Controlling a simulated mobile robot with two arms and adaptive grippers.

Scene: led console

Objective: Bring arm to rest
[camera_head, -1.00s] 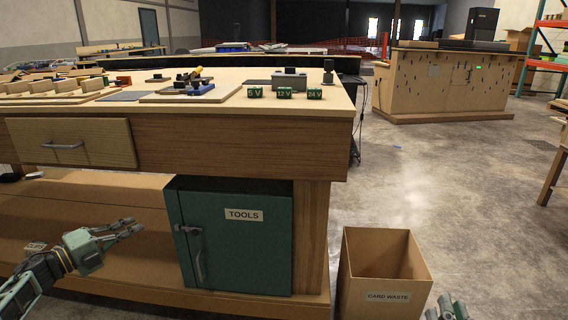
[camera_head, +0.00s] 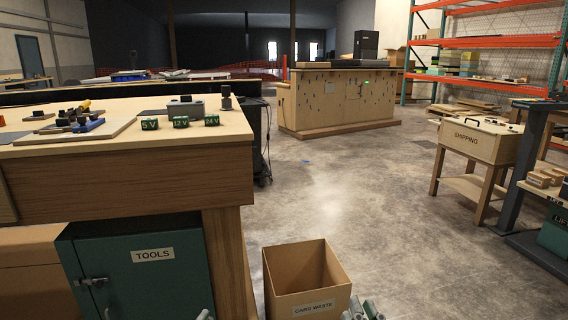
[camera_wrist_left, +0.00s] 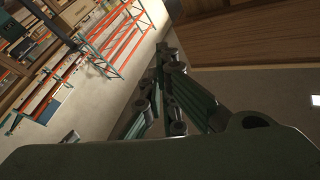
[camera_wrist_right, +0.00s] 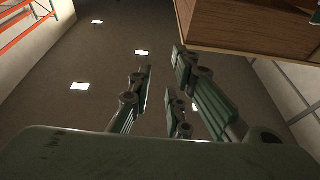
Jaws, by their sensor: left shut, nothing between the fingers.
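My right gripper (camera_head: 362,308) shows at the bottom edge of the head view, just in front of the card waste box. In the right wrist view its fingers (camera_wrist_right: 162,75) are spread apart with nothing between them. In the left wrist view my left gripper (camera_wrist_left: 168,62) has its fingers drawn together and empty. In the head view only a small grey-green tip shows at the bottom edge below the tools cabinet; most of the left arm is out of view.
The workbench (camera_head: 140,182) with its green tools cabinet (camera_head: 150,285) fills the left. The open card waste box (camera_head: 305,285) stands beside it. A shipping table (camera_head: 470,140) and orange shelving (camera_head: 490,42) are at right. Concrete floor (camera_head: 350,200) between them is clear.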

